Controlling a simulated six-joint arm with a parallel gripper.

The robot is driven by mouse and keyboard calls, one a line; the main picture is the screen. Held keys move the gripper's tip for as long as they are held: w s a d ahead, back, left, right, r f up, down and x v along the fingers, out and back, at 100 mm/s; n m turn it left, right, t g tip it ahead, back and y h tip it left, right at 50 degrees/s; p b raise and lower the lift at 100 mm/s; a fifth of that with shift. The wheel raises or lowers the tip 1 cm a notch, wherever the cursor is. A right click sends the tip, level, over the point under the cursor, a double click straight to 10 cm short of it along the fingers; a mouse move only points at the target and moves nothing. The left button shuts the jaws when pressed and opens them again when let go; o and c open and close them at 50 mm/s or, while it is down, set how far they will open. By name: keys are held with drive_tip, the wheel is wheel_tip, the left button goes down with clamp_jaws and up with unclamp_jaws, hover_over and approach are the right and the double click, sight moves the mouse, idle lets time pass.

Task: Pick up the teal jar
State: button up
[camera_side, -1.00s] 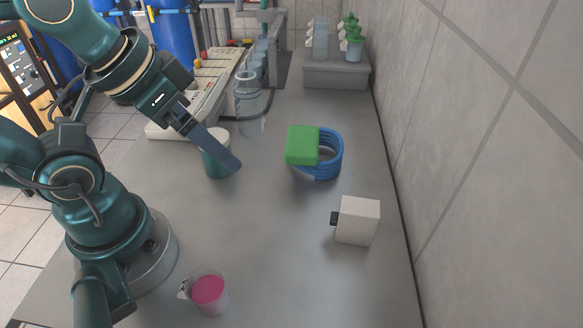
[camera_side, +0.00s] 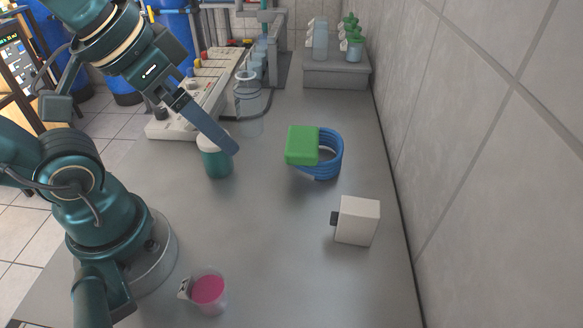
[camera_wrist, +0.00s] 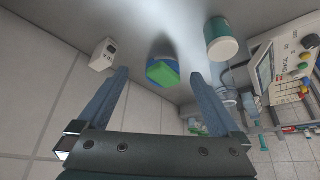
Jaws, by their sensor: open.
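The teal jar (camera_side: 217,160) with a white lid stands upright on the grey bench, partly hidden behind my gripper in the side view. In the wrist view the teal jar (camera_wrist: 220,38) is at the upper right, beyond the right finger and outside the gap between the fingers. My gripper (camera_side: 236,151) is above the bench at the jar, its fingers slanting down to the right across the jar's upper part. In the wrist view my gripper (camera_wrist: 162,82) is open and empty, with the fingers wide apart. I cannot tell whether a finger touches the jar.
A green block (camera_side: 302,146) rests against a blue coil (camera_side: 329,165) to the right. A white box (camera_side: 357,221) and a beaker of pink liquid (camera_side: 208,291) stand nearer. A clear cylinder (camera_side: 248,108) and control panel (camera_side: 183,122) are behind the jar. The bench front middle is clear.

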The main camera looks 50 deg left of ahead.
wheel_tip(320, 180, up, 2)
drive_tip(key=m+y, duration=1.2)
drive_tip(key=m, duration=1.2)
hover_over(214, 152)
drive_tip(key=a, duration=0.1)
drive_tip(key=shift+t, duration=0.4)
drive_tip(key=f, duration=1.7)
drive_tip(key=shift+w+a, duration=0.1)
drive_tip(key=shift+w, duration=0.25)
drive_tip(key=shift+x, duration=2.6)
drive_tip(key=shift+f, duration=0.1)
